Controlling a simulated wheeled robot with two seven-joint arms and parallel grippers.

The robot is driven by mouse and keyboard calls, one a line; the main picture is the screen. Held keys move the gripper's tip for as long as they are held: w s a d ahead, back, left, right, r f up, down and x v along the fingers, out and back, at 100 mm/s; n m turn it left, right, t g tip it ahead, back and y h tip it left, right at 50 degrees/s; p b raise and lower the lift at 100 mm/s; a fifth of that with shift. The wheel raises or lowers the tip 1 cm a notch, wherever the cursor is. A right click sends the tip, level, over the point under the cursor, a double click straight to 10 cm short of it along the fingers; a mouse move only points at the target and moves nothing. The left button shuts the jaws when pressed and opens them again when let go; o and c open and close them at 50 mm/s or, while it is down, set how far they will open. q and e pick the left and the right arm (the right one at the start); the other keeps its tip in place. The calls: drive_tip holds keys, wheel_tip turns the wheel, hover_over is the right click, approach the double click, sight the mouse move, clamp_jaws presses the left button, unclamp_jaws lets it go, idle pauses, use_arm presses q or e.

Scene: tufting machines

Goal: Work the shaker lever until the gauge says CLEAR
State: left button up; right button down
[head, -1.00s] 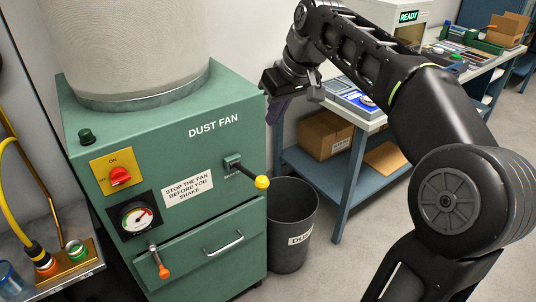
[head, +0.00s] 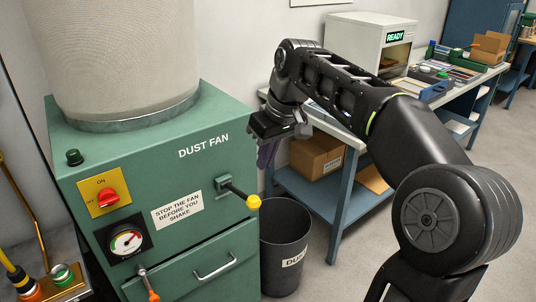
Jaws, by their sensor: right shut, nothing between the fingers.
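The green dust fan cabinet (head: 150,185) stands at the left with a large pale filter bag on top. Its shaker lever (head: 236,193), a black rod with a yellow knob, sticks out from the right of the front. The round gauge (head: 126,241) is at the lower left of the front; its needle reading is too small to tell. A red switch knob (head: 107,198) sits on a yellow ON/OFF plate. My right gripper (head: 266,156) is shut and empty, fingers down, beyond the cabinet's right edge, above and apart from the yellow knob. My left gripper is out of view.
A dark bin (head: 285,245) stands right of the cabinet. A blue bench (head: 318,205) with cardboard boxes beneath is behind my right arm. An orange-tipped handle (head: 149,285) and a drawer pull (head: 216,268) are low on the cabinet. Grey floor is clear at the right.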

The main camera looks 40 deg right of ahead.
sight(255, 196)
drive_tip(key=x, duration=0.6)
drive_tip(key=s+x, duration=0.1)
drive_tip(key=x, duration=0.2)
drive_tip(key=shift+a+f, duration=0.25)
drive_tip(key=shift+f, duration=0.05)
